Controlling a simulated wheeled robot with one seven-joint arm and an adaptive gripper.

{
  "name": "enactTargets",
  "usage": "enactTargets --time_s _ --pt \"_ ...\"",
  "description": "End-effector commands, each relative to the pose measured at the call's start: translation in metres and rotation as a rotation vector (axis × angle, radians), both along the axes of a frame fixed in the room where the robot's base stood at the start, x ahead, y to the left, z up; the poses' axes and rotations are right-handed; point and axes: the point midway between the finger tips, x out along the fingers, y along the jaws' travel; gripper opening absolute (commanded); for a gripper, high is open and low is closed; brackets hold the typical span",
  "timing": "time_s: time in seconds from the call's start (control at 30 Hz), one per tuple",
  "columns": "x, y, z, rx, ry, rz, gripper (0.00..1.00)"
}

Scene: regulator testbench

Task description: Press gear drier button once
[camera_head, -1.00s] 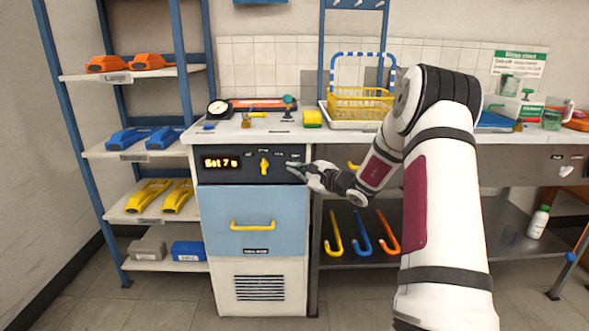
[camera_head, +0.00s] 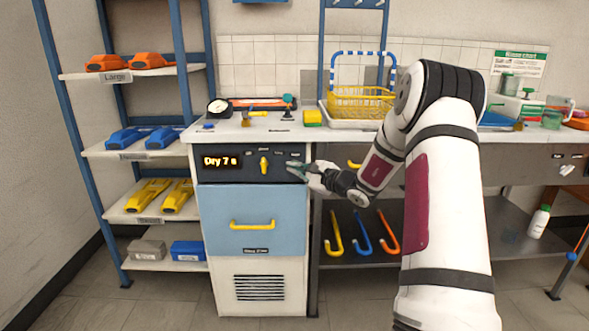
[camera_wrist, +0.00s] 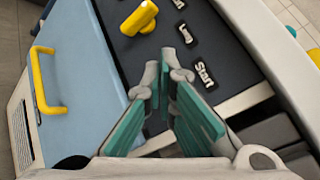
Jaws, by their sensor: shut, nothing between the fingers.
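The gear drier (camera_head: 253,210) is a cabinet with a dark control panel on top and a blue drawer below. Its display (camera_head: 220,161) appears to read "Dry 7 s". A yellow knob (camera_head: 264,166) sits mid-panel and also shows in the wrist view (camera_wrist: 140,18). My gripper (camera_head: 291,168) is shut and empty, its tips at the panel's right end. In the wrist view the tips (camera_wrist: 166,70) lie close to the label "Start" (camera_wrist: 204,76). The button itself is not clearly visible; the fingers may cover it. I cannot tell whether the tips touch the panel.
The drawer's yellow handle (camera_head: 253,225) sticks out below the panel. The counter (camera_head: 250,130) above holds a gauge, a yellow sponge and a yellow rack (camera_head: 358,102). A shelf with orange, blue and yellow items (camera_head: 110,153) stands at left.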

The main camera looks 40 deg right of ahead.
Motion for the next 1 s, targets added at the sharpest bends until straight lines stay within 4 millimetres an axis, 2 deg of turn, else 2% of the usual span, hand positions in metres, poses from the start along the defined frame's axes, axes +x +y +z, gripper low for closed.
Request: enactTargets --time_s 0.47,1.0 --pt "-0.006 0.004 0.0 0.0 0.0 0.0 0.0" --pt "-0.043 0.029 -0.001 -0.001 0.0 -0.001 0.0"
